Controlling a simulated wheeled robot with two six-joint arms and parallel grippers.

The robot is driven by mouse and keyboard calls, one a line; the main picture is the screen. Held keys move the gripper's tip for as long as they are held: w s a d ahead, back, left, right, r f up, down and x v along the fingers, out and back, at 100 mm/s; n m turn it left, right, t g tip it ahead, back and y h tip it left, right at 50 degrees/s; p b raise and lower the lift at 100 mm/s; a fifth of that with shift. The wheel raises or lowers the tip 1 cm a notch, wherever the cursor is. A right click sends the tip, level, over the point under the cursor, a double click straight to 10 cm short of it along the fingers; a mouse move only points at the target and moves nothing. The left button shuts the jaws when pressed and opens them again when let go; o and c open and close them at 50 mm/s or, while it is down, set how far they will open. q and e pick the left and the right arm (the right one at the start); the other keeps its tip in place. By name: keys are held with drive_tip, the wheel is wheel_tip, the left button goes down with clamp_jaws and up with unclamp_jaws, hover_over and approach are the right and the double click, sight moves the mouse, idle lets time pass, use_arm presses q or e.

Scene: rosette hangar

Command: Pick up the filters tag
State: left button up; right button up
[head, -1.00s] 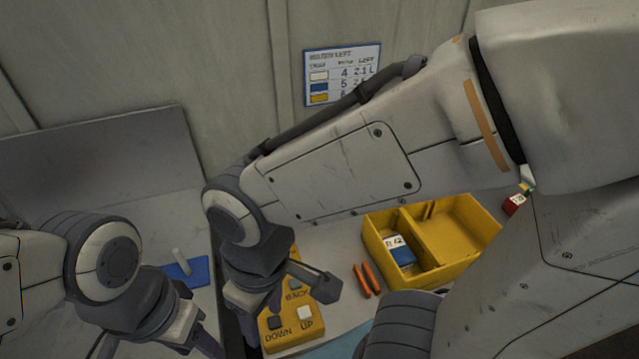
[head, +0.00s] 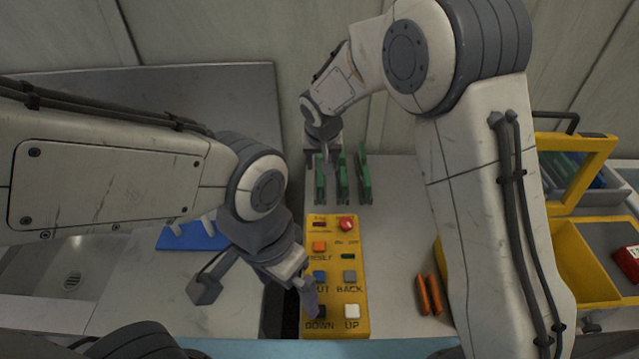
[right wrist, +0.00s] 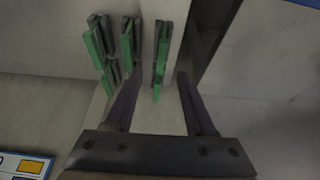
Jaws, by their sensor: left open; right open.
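I cannot make out which thing is the filters tag; no label with that word is readable. Several green upright pieces (head: 342,180) stand at the back of the bench behind the yellow button panel. My right gripper (head: 325,160) is above the left ones, pointing down. In the right wrist view its fingers (right wrist: 160,78) are apart and empty, with the green pieces (right wrist: 160,60) beyond the fingertips. My left gripper (head: 258,296) is open and empty, by the lower left of the panel. A red block (head: 628,262) with a pale label is at the right edge.
The yellow button panel (head: 336,265) stands in the middle. Two orange sticks (head: 428,295) lie right of it. A yellow bin (head: 590,262) is partly hidden by my right arm. A blue plate (head: 185,237) lies on the left bench.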

sight(320, 176)
drive_tip(key=x, duration=0.3)
drive_tip(key=p+x, duration=0.1)
drive_tip(key=x, duration=0.1)
drive_tip(key=shift+w+f, duration=0.25)
drive_tip(key=shift+w, duration=0.2)
drive_tip(key=p+x, duration=0.1)
drive_tip(key=x, duration=0.1)
drive_tip(key=p+x, duration=0.1)
drive_tip(key=x, duration=0.1)
drive_tip(key=shift+w+a, duration=0.2)
drive_tip(key=shift+w, duration=0.1)
drive_tip(key=shift+w+f, duration=0.25)
drive_tip(key=shift+f, duration=0.35)
clamp_jaws()
